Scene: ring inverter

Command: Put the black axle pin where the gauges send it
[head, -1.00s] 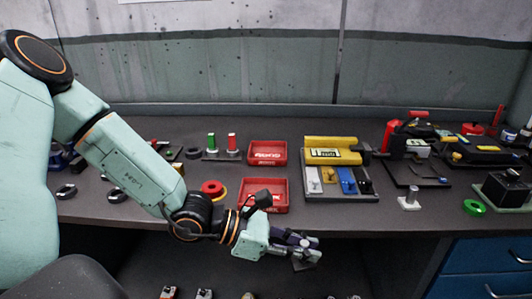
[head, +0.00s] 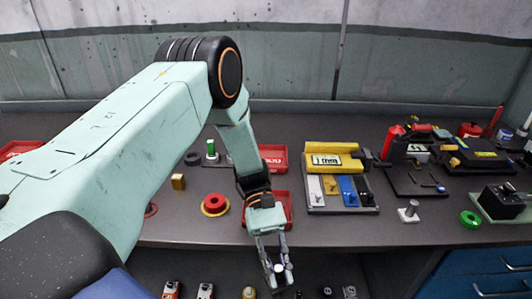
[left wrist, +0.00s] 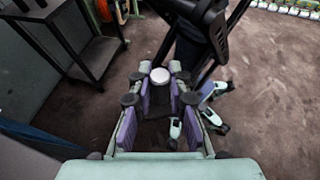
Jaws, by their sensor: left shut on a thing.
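My left gripper (head: 277,268) hangs in front of the bench's front edge, pointing down in the head view. It is shut on a small piece with a pale, round end (left wrist: 160,75), which shows between the purple finger pads in the left wrist view. Its body is mostly hidden by the fingers, so I cannot tell whether it is the black axle pin. A yellow-topped gauge unit (head: 334,147) with a small display stands on the bench. White, yellow, blue and black slots lie along its front; the black slot (head: 367,199) is at their right end. My right gripper is not in view.
Red trays (head: 281,153) stand behind my left arm, partly hidden. Tools crowd the right.

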